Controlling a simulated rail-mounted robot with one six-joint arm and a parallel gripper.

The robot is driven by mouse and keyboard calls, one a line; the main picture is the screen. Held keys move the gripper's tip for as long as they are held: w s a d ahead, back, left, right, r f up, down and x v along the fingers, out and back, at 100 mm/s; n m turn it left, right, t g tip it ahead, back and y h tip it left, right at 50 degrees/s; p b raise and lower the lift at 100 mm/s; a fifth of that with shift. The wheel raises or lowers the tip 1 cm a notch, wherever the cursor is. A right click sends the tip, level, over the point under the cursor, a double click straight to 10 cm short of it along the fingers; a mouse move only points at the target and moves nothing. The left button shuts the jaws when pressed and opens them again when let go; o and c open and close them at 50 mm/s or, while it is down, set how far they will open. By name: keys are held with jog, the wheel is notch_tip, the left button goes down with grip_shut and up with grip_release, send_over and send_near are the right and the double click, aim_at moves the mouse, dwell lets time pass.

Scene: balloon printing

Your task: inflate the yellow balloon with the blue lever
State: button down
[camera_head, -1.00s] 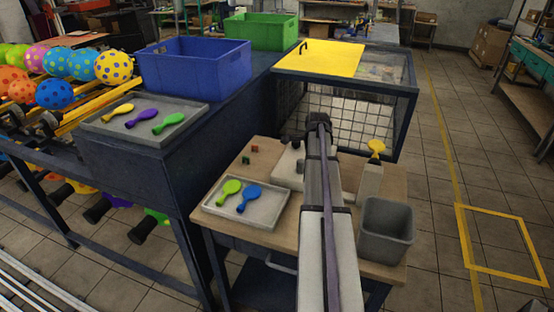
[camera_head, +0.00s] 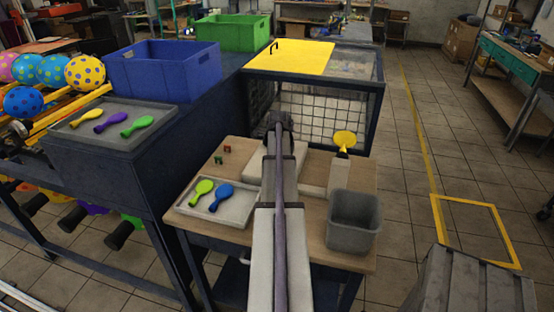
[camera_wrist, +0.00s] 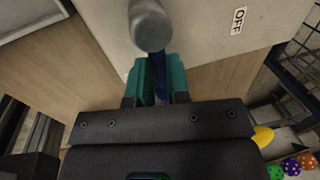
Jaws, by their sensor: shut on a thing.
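The yellow balloon (camera_head: 343,140) sits on top of a pale upright post on the wooden table, slightly rounded and small. My gripper (camera_wrist: 160,68), with teal fingers, is shut on the blue lever (camera_wrist: 160,76) in the wrist view. The lever is mostly hidden between the fingers, beside a grey rounded knob (camera_wrist: 150,26) on a pale panel marked OFF. In the head view my arm covers the lever and much of the pale machine (camera_head: 240,150).
A grey bin (camera_head: 354,222) stands at the table's front right. A grey tray (camera_head: 232,212) holds green and blue balloons. Another tray (camera_head: 75,136) holds yellow, purple and green balloons. A mesh cage (camera_head: 318,115) stands behind. A ribbed grey box is at lower right.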

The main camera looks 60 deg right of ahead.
jog(key=c, duration=1.1)
grip_release()
notch_tip(320, 180, up, 11)
jog(key=a+p, duration=0.2)
jog(key=p, duration=0.8)
jog(key=shift+s+f+p, duration=0.2)
jog(key=shift+s+p, duration=0.05)
jog(key=shift+p, duration=0.05)
